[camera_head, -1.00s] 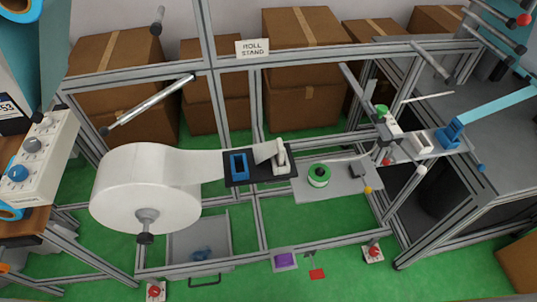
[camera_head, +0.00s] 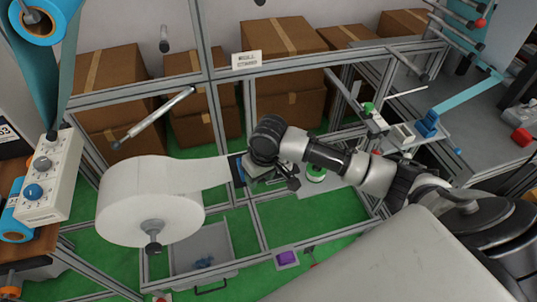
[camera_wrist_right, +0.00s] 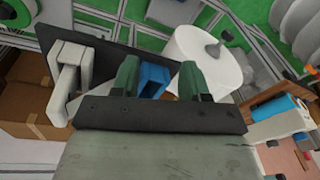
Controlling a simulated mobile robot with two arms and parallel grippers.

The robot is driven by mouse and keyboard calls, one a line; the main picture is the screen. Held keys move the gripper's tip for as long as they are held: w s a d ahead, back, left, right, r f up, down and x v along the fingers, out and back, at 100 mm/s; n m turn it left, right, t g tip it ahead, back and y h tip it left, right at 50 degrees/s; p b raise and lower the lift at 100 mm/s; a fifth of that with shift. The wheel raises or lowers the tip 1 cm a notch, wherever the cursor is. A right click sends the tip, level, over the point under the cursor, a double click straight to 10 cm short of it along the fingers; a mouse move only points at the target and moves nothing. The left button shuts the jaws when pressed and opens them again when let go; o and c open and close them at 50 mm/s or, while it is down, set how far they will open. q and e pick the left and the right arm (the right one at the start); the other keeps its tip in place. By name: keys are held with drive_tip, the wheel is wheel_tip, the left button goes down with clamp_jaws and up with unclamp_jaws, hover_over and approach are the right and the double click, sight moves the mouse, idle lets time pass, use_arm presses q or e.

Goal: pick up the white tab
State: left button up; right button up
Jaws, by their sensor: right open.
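A dark plate (camera_wrist_right: 97,37) carries a blue block (camera_wrist_right: 154,78) and pale upright pieces (camera_wrist_right: 84,70) at its left in the right wrist view. I cannot tell for sure which pale piece is the white tab. My right gripper (camera_wrist_right: 158,65) is open, with its two green fingers apart over the plate and the blue block showing between them. No white piece shows between the fingers. In the head view my right gripper (camera_head: 262,172) covers most of the plate and hides the pale pieces. My left gripper is not in view.
A large white roll (camera_head: 150,205) on a spindle stands left of the plate, its web (camera_head: 200,172) running towards it. Metal frame bars surround the spot. Cardboard boxes (camera_head: 107,75) stand behind.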

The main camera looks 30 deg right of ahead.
drive_tip(key=w+d+r+m, duration=0.1)
drive_tip(key=d+r, duration=0.2)
drive_tip(key=w+d+r+m, duration=0.1)
drive_tip(key=d+r, duration=0.2)
drive_tip(key=w+d+r+m+g+h, duration=0.1)
drive_tip(key=w+d+r, duration=0.1)
drive_tip(key=d+r, duration=0.1)
drive_tip(key=shift+w+d+r+m, duration=0.1)
drive_tip(key=shift+d+r+m, duration=0.25)
drive_tip(key=shift+r, duration=0.2)
drive_tip(key=shift+d+r, duration=0.1)
wheel_tip(320, 180, down, 5)
drive_tip(key=shift+d+f+p, duration=0.1)
drive_tip(key=shift+f+p, duration=0.05)
drive_tip(key=shift+p, duration=0.55)
drive_tip(key=f+p, duration=0.1)
drive_tip(key=f, duration=0.1)
drive_tip(key=w+f, duration=0.1)
drive_tip(key=f, duration=0.1)
drive_tip(key=shift+d+f+p, duration=0.2)
drive_tip(key=shift+f+p, duration=0.15)
drive_tip(key=shift+p, duration=0.05)
drive_tip(key=shift+f, duration=0.35)
clamp_jaws()
